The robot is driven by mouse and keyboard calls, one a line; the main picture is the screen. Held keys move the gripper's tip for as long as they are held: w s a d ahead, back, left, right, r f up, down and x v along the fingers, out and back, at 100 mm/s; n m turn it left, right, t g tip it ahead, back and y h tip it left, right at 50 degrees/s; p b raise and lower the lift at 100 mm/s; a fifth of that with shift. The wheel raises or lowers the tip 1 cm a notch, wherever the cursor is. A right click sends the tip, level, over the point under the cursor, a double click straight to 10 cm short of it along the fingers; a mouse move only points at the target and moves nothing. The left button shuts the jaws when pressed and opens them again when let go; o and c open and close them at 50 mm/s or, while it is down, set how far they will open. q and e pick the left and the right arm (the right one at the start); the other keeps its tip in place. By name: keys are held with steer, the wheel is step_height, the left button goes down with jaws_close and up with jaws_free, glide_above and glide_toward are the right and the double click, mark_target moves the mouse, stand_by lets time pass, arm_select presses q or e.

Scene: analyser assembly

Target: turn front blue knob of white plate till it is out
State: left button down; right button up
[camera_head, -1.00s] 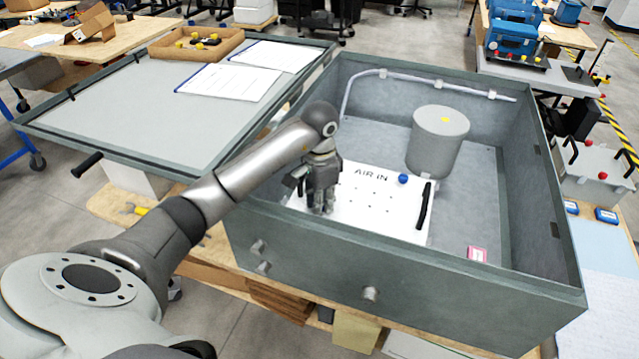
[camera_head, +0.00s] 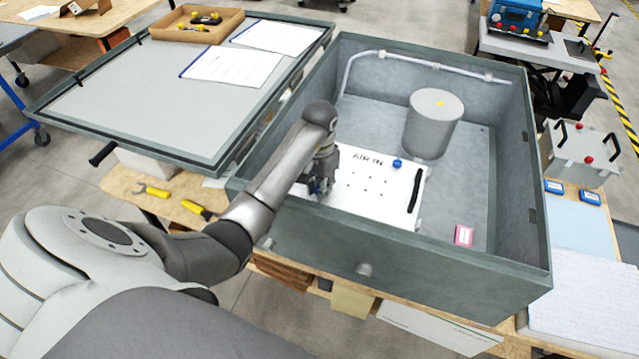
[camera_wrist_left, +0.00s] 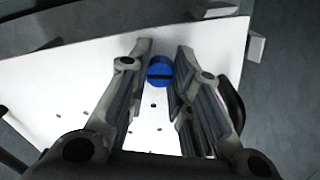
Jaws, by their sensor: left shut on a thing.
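The white plate (camera_head: 376,186) marked AIR IN lies inside the grey open box (camera_head: 400,245). A blue knob (camera_head: 397,163) stands near its far edge, apart from my gripper. My left gripper (camera_head: 318,186) points down at the plate's near left part and hides much of it. The front blue knob (camera_wrist_left: 160,71), round with a dark slot across its top, sits between the fingertips of my left gripper (camera_wrist_left: 161,68) in the left wrist view. The fingers are shut on it, and it is at the plate's surface; I cannot tell how far it is unscrewed. My right gripper is not in view.
The box walls surround the plate. A grey cylinder (camera_head: 433,123) stands behind it, a black handle (camera_head: 415,190) is on its right part, and a pink label (camera_head: 464,236) lies right of it. A panel with paper sheets (camera_head: 232,66) lies left of the box.

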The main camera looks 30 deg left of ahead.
arm_select(q)
steer(key=shift+s+d+f, duration=0.15)
steer(key=shift+s+f, duration=0.05)
steer(key=shift+f, duration=0.1)
steer(key=c, duration=1.7)
jaws_free()
steer(key=o, duration=0.4)
steer(key=shift+w, duration=0.2)
steer(key=shift+o, duration=0.2)
steer(key=shift+r, duration=0.1)
steer(key=shift+r, duration=0.1)
